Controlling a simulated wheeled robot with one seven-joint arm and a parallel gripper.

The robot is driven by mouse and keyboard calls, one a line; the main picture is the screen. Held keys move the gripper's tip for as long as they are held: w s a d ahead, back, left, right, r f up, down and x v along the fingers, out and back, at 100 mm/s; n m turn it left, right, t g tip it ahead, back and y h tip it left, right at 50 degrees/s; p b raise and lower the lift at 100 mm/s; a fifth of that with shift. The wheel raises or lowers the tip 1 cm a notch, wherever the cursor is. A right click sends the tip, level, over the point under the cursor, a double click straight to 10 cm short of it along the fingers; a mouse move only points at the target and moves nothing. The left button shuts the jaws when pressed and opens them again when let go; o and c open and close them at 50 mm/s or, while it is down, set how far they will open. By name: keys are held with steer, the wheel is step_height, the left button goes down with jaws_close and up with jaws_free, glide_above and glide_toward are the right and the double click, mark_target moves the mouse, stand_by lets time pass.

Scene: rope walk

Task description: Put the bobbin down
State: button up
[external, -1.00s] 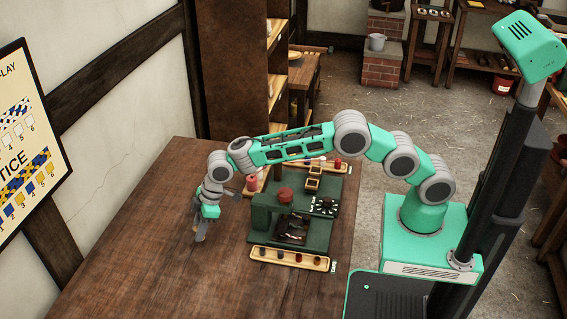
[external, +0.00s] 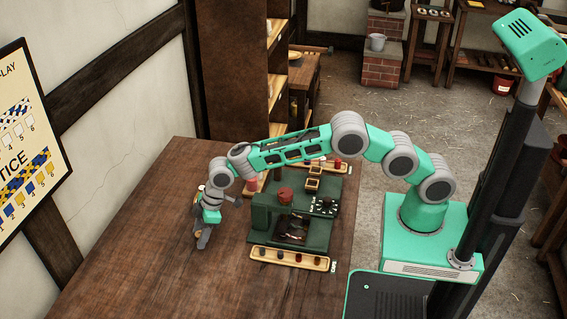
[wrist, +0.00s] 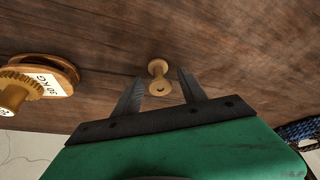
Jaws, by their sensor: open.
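A small pale wooden bobbin (wrist: 158,69) with a narrow waist and round ends shows in the wrist view against the brown table top. It is just beyond and between my fingertips, with a gap visible on both sides. My gripper (external: 202,242) is open and points down at the left part of the table in the external view; its two dark fingers also show in the wrist view. The bobbin is hidden or too small to make out in the external view. Whether it rests flat on the wood is hard to tell.
A larger wooden spool with a KG label (wrist: 52,78) lies left of the bobbin in the wrist view. Blue rope (wrist: 308,130) shows at the right edge. A green machine (external: 262,222) and a tray of small pegs (external: 288,259) stand right of my gripper. The table front is clear.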

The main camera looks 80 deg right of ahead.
steer(key=b+v, duration=0.2)
steer(key=v, duration=1)
steer(key=s+d+r+m, duration=0.1)
steer(key=s+d+r, duration=0.1)
steer(key=s, duration=0.3)
steer(key=s+d+r+m, duration=0.1)
steer(key=s+d+r, duration=0.1)
steer(key=s+d, duration=0.2)
steer(key=s+d+r+m+h, duration=0.1)
steer(key=s+d+r, duration=0.1)
steer(key=s, duration=0.4)
steer(key=shift+s+d+r, duration=0.15)
steer(key=shift+s+d, duration=0.05)
steer(key=shift+d, duration=0.25)
steer(key=shift+s+d+r, duration=0.15)
steer(key=shift+s+d, duration=0.05)
steer(key=shift+d, duration=0.25)
steer(key=s+d+f+m, duration=0.1)
steer(key=s+d+f, duration=0.1)
steer(key=s, duration=0.8)
steer(key=s+d+f+m+h, duration=0.1)
steer(key=s+d, duration=0.4)
steer(key=s, duration=0.5)
step_height(320, 180, down, 2)
steer(key=shift+s+d+f+m, duration=0.15)
steer(key=shift+d+f+m, duration=0.1)
steer(key=shift+m, duration=0.55)
